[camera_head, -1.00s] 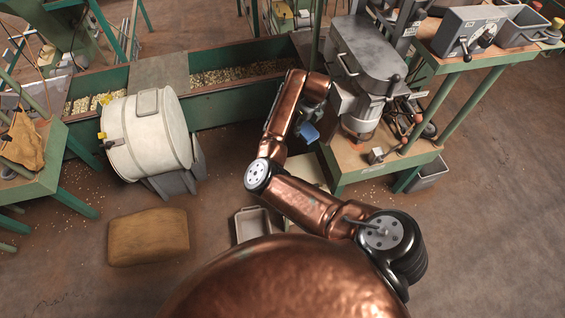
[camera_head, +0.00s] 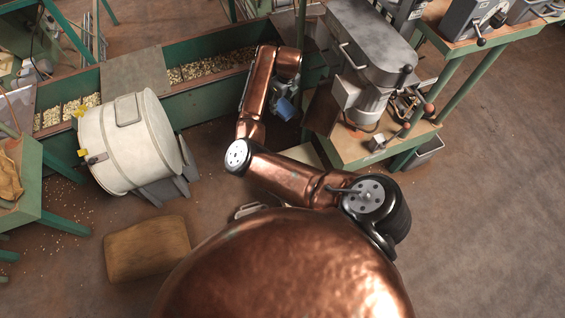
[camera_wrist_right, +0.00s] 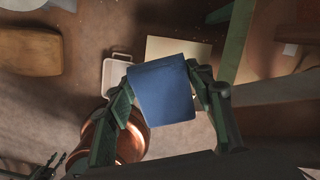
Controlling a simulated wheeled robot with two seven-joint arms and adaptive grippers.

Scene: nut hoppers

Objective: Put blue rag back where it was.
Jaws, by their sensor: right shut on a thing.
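The blue rag (camera_head: 285,108) is a small blue piece of cloth held at the end of my right arm. It also shows in the right wrist view (camera_wrist_right: 163,90) as a flat, folded-looking square. My right gripper (camera_head: 281,96) is shut on it, with one finger on each side of the cloth. The rag hangs above the floor, between the green trough and the machine bench. My left gripper is not in the head view. At the lower left of the wrist view a dark, finger-like shape shows, too unclear to name.
A green trough (camera_head: 187,99) with nuts runs along the back. A white drum (camera_head: 128,143) stands left, a brown sack (camera_head: 146,248) on the floor. A green-legged bench (camera_head: 345,148) carries a grey machine (camera_head: 370,45). A grey tray (camera_wrist_right: 116,77) and a pale board (camera_wrist_right: 176,48) lie below.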

